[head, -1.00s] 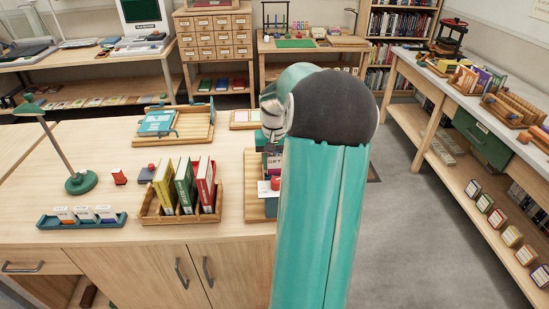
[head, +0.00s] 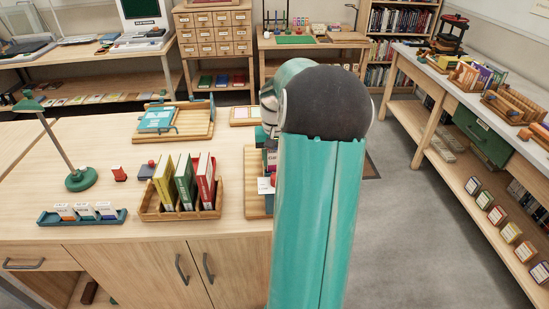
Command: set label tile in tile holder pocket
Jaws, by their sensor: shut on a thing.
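My gripper (head: 269,143) shows only in part, at the left edge of my teal arm, above a wooden tray. Its fingers are mostly hidden behind the arm. It is shut; what I can see of the held piece is too small and covered to make out well. A blue tile holder (head: 82,220) stands at the front left of the near table, with white label tiles (head: 65,211) standing in it. The wooden tray (head: 256,160) below my gripper has a white card (head: 265,186) and a purple-and-white piece (head: 271,160), partly covered by my arm.
A wooden rack (head: 180,213) with yellow, green and red books stands mid-table. Bare tabletop lies between.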

